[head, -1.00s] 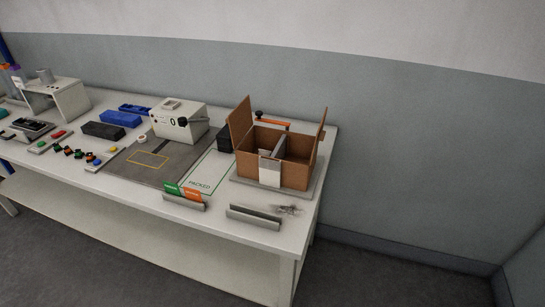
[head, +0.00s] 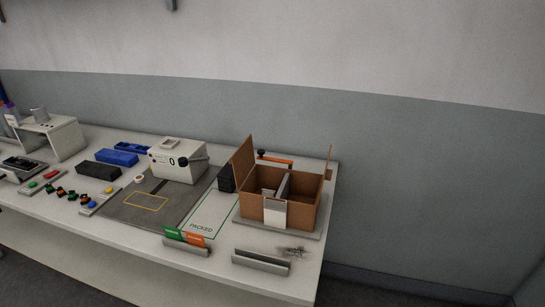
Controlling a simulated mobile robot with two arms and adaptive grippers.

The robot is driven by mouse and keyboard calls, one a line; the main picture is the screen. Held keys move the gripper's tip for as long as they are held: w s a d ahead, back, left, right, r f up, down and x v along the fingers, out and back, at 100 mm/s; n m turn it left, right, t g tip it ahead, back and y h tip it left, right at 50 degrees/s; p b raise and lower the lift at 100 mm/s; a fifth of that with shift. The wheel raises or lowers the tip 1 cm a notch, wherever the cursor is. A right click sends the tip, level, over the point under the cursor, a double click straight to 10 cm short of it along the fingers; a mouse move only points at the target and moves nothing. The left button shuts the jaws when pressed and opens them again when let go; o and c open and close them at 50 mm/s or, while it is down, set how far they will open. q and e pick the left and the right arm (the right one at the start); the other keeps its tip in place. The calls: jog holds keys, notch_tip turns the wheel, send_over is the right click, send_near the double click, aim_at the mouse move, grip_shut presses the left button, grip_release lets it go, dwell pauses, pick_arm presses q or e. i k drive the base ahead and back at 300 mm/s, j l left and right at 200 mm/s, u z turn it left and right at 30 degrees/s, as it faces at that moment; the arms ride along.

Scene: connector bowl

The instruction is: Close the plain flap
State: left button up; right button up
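An open brown cardboard box (head: 306,212) stands on a grey base plate at the right end of the table in the head view. Its left flap (head: 243,162) stands upright, leaning slightly outward. Its right flap (head: 329,162) also stands up and shows nearly edge-on as a thin strip. I cannot tell from markings which flap is the plain one. A divider (head: 283,184) shows inside the box, and a white panel (head: 274,214) is on its front. Neither of my grippers is in view.
A green-outlined mat marked PACKED (head: 209,212) lies left of the box, with a black block (head: 226,179) behind. A white device with a handle (head: 178,161) stands farther left. A card holder (head: 187,244) and a grey rail (head: 261,261) sit along the front edge.

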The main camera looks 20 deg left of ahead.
aim_at(243, 161)
jog(key=j+z, duration=0.3)
jog(key=j, duration=0.85)
jog(key=k+j+z, duration=0.1)
jog(key=j+z, duration=0.15)
jog(key=j, duration=0.95)
